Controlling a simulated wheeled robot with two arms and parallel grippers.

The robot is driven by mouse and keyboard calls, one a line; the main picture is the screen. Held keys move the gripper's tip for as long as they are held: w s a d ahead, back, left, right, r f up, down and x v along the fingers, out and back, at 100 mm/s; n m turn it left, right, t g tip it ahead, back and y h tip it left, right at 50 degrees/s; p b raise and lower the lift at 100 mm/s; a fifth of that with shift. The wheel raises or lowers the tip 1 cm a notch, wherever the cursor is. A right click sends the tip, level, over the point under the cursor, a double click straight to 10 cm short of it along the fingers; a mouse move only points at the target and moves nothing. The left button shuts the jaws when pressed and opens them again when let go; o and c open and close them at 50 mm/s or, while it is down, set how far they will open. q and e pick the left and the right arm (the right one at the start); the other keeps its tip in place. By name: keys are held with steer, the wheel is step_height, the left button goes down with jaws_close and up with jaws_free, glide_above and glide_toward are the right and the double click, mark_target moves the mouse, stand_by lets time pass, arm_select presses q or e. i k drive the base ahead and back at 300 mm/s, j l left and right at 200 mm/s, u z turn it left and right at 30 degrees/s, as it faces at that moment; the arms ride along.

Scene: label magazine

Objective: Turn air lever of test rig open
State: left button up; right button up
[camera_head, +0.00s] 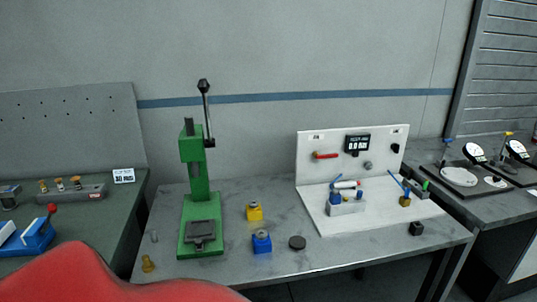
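The test rig is an upright white panel (305,170) on a white base (328,225), standing at the right of the grey table. A small red lever (326,156) sits at the left of the panel, its handle lying about level. A black display (357,143) with white digits and a grey round knob (367,165) are on the same panel. A grey block (347,208) with blue parts and a white cylinder stands on the base. Neither of my grippers shows in the head view.
A green press (198,180) stands left of the rig. Yellow (254,212) and blue (262,243) blocks and a dark disc (297,243) lie between them. A black cube (416,229) is at the right front. Side benches flank the table (340,257).

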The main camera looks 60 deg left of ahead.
mark_target(315, 153)
steer(key=u, duration=1.45)
steer(key=i+l+u, duration=0.3)
steer(key=u, duration=0.15)
steer(key=i+l+u, duration=0.7)
steer(key=l+u, duration=0.2)
